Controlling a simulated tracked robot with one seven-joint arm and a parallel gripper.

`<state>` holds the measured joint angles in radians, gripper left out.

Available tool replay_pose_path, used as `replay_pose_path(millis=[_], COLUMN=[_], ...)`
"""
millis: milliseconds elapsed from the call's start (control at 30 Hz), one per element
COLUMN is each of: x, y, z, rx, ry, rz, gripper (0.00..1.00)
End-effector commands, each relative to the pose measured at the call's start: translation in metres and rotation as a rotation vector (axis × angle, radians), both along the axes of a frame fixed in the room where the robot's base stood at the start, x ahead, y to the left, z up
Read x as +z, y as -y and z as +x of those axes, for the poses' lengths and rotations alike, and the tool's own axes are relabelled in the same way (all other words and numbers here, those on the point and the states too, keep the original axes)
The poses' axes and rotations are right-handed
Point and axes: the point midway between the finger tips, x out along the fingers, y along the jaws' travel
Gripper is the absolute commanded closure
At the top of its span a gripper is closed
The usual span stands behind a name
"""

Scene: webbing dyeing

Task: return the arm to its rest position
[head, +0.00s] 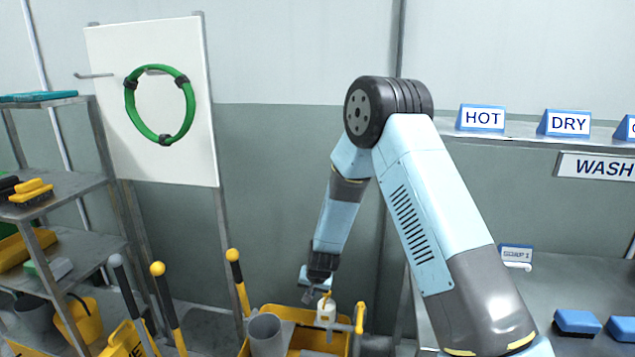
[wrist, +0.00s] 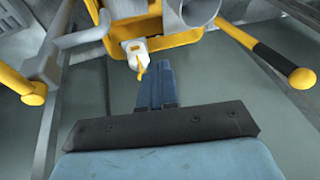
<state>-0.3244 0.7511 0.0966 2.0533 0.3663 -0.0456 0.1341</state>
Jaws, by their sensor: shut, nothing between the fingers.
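My arm, light blue with dark joints, rises from the lower right of the head view, bends at the top and hangs down. My gripper (head: 309,296) is at its lower end, above the yellow cart (head: 250,347) and close to a white spray bottle (head: 326,310) with a yellow top. In the wrist view my gripper's blue fingers (wrist: 157,82) are together with nothing between them. The white bottle (wrist: 136,52) shows just beyond their tips; I cannot tell whether they touch. The cart's yellow wall (wrist: 165,42) lies behind it.
A grey bucket (head: 266,333) and yellow-tipped handles (head: 165,300) stand around the cart. A white board (head: 203,150) with a green hose ring (head: 187,105) stands left, beside grey shelves (head: 75,185). A metal bench (head: 560,285) with blue brushes (head: 577,321) is right.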

Motion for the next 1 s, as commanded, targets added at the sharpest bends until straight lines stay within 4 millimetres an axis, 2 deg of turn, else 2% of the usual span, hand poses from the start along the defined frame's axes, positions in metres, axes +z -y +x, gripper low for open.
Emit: replay_pose_path(millis=[33,100,467,700,1000], x=[0.021,0.045,0.162,0.232,0.305], y=[0.006,0.013,0.057,0.089,0.131], z=[0.002,0.002,-0.015,-0.042,-0.089], rx=[0.003,0.013,0.051,0.072,0.089], ry=[0.010,0.018,0.051,0.074,0.100], rz=[0.003,0.003,-0.006,-0.022,-0.053], gripper=[1.00,1.00,1.00,1.00,1.00])
